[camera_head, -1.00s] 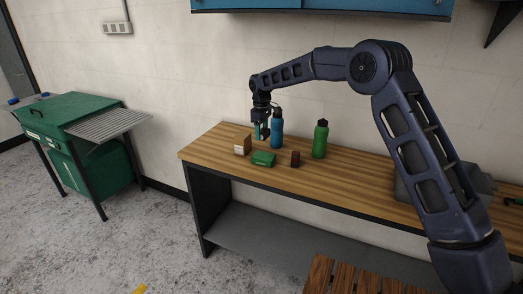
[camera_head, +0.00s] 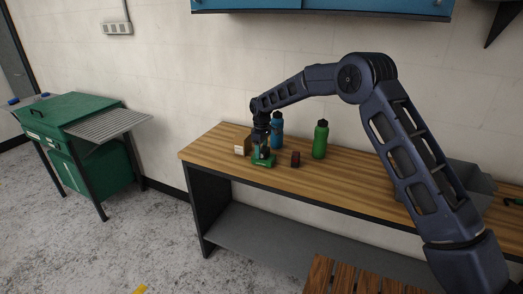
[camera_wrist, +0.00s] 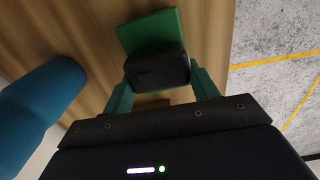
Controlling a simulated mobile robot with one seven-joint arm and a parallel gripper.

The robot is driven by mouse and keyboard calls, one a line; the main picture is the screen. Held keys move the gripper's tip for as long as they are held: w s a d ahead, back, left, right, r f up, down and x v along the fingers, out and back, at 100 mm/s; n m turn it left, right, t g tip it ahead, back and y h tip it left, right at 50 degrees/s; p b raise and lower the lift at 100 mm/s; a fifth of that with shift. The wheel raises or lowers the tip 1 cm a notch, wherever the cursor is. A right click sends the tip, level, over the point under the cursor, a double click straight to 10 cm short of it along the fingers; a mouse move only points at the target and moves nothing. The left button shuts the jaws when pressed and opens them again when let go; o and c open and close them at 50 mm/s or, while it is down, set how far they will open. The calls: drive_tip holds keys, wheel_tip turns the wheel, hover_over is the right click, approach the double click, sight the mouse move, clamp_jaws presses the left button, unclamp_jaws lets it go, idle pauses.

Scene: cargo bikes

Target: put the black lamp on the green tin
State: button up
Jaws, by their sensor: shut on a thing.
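The green tin (camera_head: 264,162) lies flat on the wooden workbench. It also shows in the wrist view (camera_wrist: 150,30), partly covered by the lamp. The black lamp (camera_wrist: 157,72) is a small dark block between my teal fingers. My gripper (camera_head: 262,151) is shut on it and points down over the tin; it fills the bottom of the wrist view (camera_wrist: 160,85). The lamp overlaps the near part of the tin in the wrist view. I cannot tell whether it touches the tin. In the head view the lamp is too small to make out.
A small cardboard box (camera_head: 242,147) stands just left of the tin. A blue bottle (camera_head: 277,130) stands close behind, a green bottle (camera_head: 320,140) to the right. A small dark red-and-black object (camera_head: 295,159) stands right of the tin.

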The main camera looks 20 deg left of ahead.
drive_tip(key=shift+f, duration=0.15)
drive_tip(key=o, duration=1)
wheel_tip(320, 180, up, 12)
